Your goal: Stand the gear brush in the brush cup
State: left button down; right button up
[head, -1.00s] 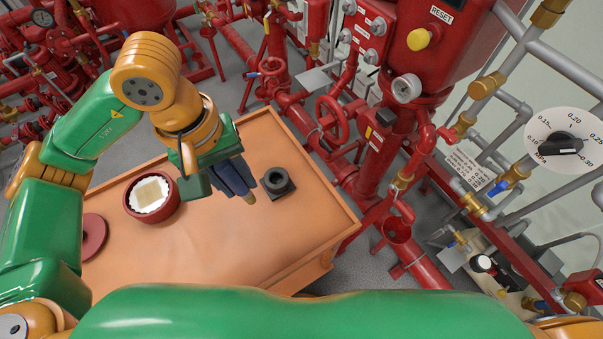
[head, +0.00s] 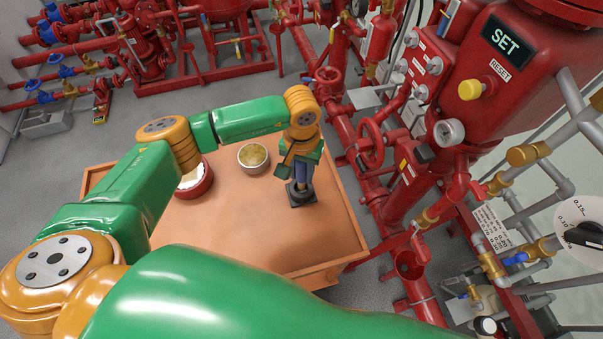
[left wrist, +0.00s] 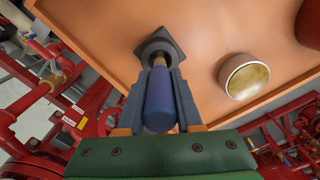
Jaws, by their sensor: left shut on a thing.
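My left gripper (head: 301,172) is shut on the blue handle of the gear brush (left wrist: 160,98) and holds it about upright, bristle end down. The brush cup (head: 301,199), a dark round socket on a square base, stands on the orange table directly under the gripper; it also shows in the left wrist view (left wrist: 172,41). The brush's tan lower end meets the cup's mouth and its tip is hidden there. I cannot tell how deep it sits. My right gripper is not in view.
On the orange table (head: 250,225), a pale round tub with a yellowish top (head: 253,158) stands left of the cup. A red bowl (head: 207,181) is farther left, partly behind my arm. Red pipes and valves (head: 372,148) stand close beyond the table's right edge.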

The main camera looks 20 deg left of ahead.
pick_arm(q)
notch_tip(320, 180, down, 2)
jog(key=shift+s+f+p, duration=0.1)
jog(key=shift+p, duration=0.3)
jog(key=shift+f, duration=0.1)
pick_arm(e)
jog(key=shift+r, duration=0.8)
pick_arm(q)
jog(key=shift+f, duration=0.1)
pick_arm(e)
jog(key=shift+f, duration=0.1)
pick_arm(q)
jog(key=shift+f+b, duration=0.1)
jog(key=shift+b, duration=0.35)
jog(key=c, duration=0.6)
grip_release()
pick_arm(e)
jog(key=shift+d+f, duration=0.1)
